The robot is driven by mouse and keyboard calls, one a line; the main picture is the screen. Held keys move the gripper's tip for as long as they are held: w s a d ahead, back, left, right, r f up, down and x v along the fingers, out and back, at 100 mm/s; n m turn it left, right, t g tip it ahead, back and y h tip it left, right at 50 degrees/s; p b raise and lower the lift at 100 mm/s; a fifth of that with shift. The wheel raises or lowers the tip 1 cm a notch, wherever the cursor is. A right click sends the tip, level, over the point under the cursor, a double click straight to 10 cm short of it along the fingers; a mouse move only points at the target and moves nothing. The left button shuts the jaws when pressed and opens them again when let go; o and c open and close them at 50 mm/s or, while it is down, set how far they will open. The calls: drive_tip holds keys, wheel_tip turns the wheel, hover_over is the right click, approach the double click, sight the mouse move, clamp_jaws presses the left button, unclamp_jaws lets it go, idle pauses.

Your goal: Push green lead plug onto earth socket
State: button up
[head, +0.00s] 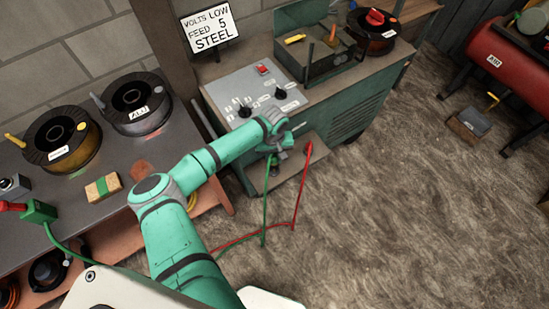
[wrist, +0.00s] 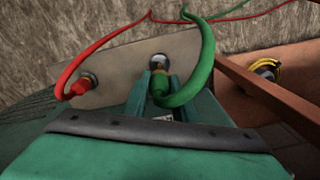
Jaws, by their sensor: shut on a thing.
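My gripper (head: 284,148) is in front of the green welder (head: 350,90), low by its tan ledge (head: 312,160). In the wrist view my gripper (wrist: 160,88) is shut on the green lead plug (wrist: 158,77), between its two teal fingers. The green lead (wrist: 203,60) loops up and away to the right. A metal socket (wrist: 158,58) on the tan plate shows right at the plug's tip. I cannot tell whether the plug is touching it or in it. The red plug (wrist: 78,87) sits at another socket to the left, with its red lead attached.
A bench (head: 125,165) with wire spools (head: 135,103) and a wooden block (head: 103,187) stands at left. A yellow coil (wrist: 266,67) lies on its lower shelf. The red lead (head: 297,195) trails over the floor. Open floor lies to the right, before a red tank (head: 505,60).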

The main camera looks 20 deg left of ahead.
sight(274, 157)
drive_tip(key=shift+f, duration=0.15)
drive_tip(key=shift+f, duration=2.75)
drive_tip(key=shift+c, duration=0.2)
drive_tip(key=shift+s+d, duration=0.15)
drive_tip(key=shift+d, duration=0.05)
drive_tip(key=shift+f, duration=0.6)
idle(0.8)
drive_tip(key=o, duration=1.2)
drive_tip(key=shift+c, duration=0.2)
wheel_tip(274, 157, up, 11)
drive_tip(key=shift+a+f, duration=0.1)
